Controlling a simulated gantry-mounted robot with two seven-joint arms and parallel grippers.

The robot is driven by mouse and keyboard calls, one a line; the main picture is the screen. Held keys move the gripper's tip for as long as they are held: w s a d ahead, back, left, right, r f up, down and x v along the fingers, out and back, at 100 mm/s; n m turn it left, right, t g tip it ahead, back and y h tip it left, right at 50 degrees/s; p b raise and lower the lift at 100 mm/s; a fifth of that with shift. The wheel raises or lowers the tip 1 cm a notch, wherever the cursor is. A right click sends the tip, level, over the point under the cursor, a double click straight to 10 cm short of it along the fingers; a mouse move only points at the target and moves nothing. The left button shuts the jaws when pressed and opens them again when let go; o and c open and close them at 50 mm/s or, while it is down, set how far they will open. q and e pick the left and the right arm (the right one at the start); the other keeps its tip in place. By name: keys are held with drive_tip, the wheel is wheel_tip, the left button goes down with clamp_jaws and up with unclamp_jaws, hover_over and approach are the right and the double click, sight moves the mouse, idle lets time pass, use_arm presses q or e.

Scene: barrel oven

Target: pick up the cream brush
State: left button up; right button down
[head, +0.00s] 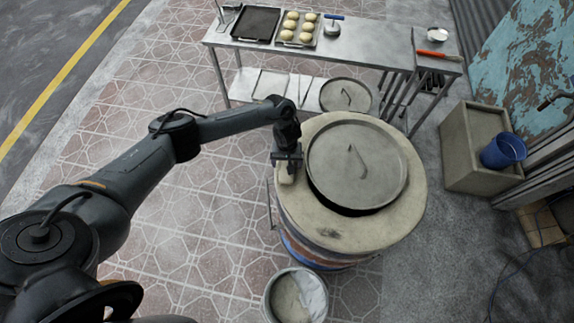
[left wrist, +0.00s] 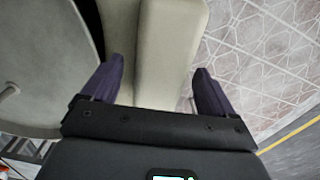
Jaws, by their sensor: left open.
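The cream brush (head: 286,174) appears as a pale, blocky shape on the left rim of the round barrel oven (head: 345,232), partly hidden under my gripper. In the left wrist view the cream block (left wrist: 165,50) runs lengthwise between the two dark fingers. My left gripper (head: 287,158) is directly over it and open, with a finger on each side; it also shows in the left wrist view (left wrist: 161,72). A gap shows between the block and the right finger. I cannot tell whether the left finger touches it. My right gripper is not in view.
A grey round lid (head: 375,165) with a handle covers the oven top, close beside the gripper. A metal table (head: 360,50) behind holds a dark tray (head: 255,23) and a tray of dough pieces (head: 299,27). A bucket (head: 293,298) stands in front of the oven.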

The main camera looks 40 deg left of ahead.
sight(287, 162)
use_arm(q)
drive_tip(key=shift+c, duration=0.3)
drive_tip(key=c, duration=1.1)
drive_tip(key=shift+r, duration=0.45)
wheel_tip(287, 162, up, 4)
drive_tip(key=shift+f+p, duration=0.15)
drive_tip(key=shift+p, duration=0.4)
drive_tip(key=d+r+p, duration=0.3)
drive_tip(key=d+r, duration=0.3)
drive_tip(key=d, duration=0.5)
drive_tip(key=shift+d+r+p, duration=0.2)
drive_tip(key=shift+d+p, duration=0.1)
